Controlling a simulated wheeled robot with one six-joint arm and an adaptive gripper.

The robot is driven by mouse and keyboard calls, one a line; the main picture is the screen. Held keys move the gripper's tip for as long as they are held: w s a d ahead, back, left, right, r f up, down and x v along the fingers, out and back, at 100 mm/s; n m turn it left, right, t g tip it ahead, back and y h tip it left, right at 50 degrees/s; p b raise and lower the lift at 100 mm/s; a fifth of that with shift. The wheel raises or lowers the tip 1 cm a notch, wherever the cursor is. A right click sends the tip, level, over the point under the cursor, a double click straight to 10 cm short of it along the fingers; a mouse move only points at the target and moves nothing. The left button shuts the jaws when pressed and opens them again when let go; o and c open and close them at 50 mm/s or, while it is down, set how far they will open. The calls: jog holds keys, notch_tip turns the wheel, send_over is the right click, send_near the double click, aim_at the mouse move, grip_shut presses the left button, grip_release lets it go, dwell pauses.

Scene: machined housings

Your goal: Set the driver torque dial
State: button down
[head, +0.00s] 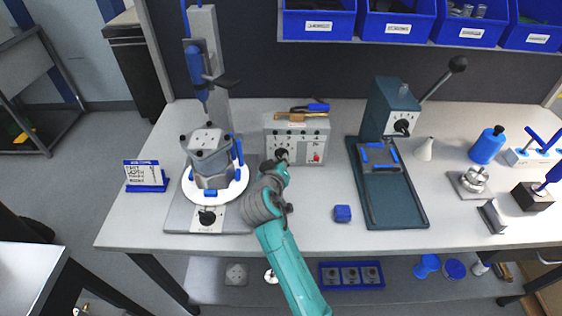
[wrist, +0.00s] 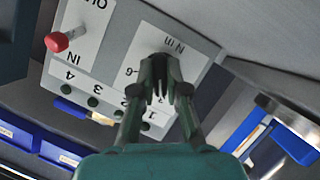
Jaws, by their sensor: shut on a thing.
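The driver control box (head: 309,125) stands at the back middle of the bench, with a row of small knobs or holes on its upper face. The wrist view shows its pale face (wrist: 112,42) tilted, with "N m", "6", a row numbered 1 to 4, "IN", "OUT" and a red toggle (wrist: 57,42). My gripper (head: 282,158) is at the lower left of that face. In the wrist view, my gripper (wrist: 160,80) is shut on the torque dial beside the "N m" mark. The fingers hide most of the dial, so its setting cannot be read.
A driver (head: 197,70) hangs on a column at the left, above a grey housing (head: 210,155) on a white turntable (head: 240,186). A lever press (head: 390,110) stands right of the box.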

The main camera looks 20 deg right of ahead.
jog(key=shift+f+n+h, duration=0.1)
jog(key=shift+n+h, duration=1.1)
jog(key=shift+n, duration=0.9)
jog(key=shift+a, duration=0.1)
jog(key=c, duration=1.2)
grip_release()
jog(key=v, duration=1.2)
jog(key=shift+f, duration=0.2)
